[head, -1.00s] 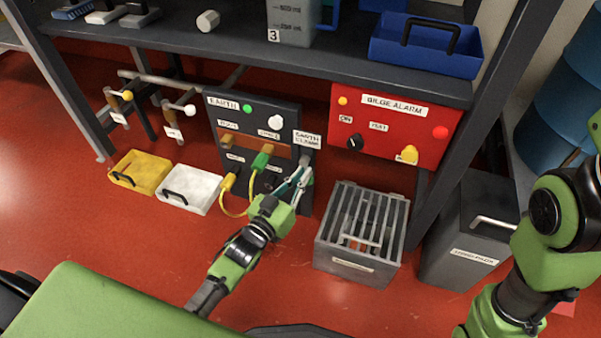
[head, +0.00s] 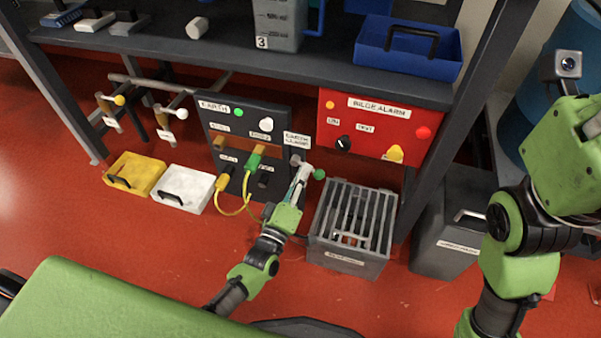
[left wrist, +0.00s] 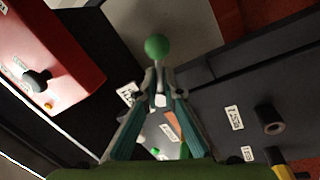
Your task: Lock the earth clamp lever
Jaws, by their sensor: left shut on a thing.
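The earth clamp lever shows its green ball knob (head: 319,174) just right of the dark earth panel (head: 278,118), below the EARTH CLAMP label (head: 297,140). In the left wrist view the knob (left wrist: 157,46) stands past the fingertips. My left gripper (head: 304,172) is shut on the lever, with its fingers (left wrist: 159,85) on either side just below the knob. The lever's pivot and clamp body are mostly hidden by the fingers. My right arm is at the right edge; its gripper fingers do not show.
A green plug (head: 254,161) and a yellow plug (head: 222,182) with a looped cable sit left of my gripper. A grey slatted crate (head: 318,240) stands close on the right. The red bilge alarm box (head: 385,150) is above it. White (head: 183,203) and yellow trays lie left.

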